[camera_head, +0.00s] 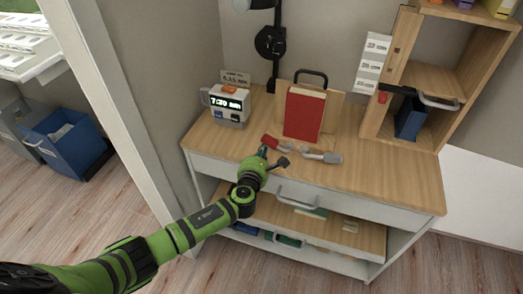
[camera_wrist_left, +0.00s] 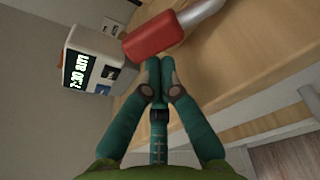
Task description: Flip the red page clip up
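The red page clip (camera_head: 270,141) is low in front of the book stand (camera_head: 338,108), left of the red book (camera_head: 304,113). In the left wrist view its red end (camera_wrist_left: 154,37) joins a silver arm (camera_wrist_left: 200,10). A grey-ended clip (camera_head: 325,157) lies at the stand's right front. My left gripper (camera_head: 262,152) is at the desk's front edge, close beside the red clip. In the left wrist view its teal fingers (camera_wrist_left: 160,66) meet at the tips, just below the red end, with nothing seen between them. I cannot tell whether they touch the clip. My right gripper is not in view.
A clock (camera_head: 230,104) reading 7:30 stands left of the book; it also shows in the left wrist view (camera_wrist_left: 90,67). A black lamp (camera_head: 270,42) is behind. A wooden shelf (camera_head: 437,79) stands at the right. The desk's right front (camera_head: 400,183) is clear.

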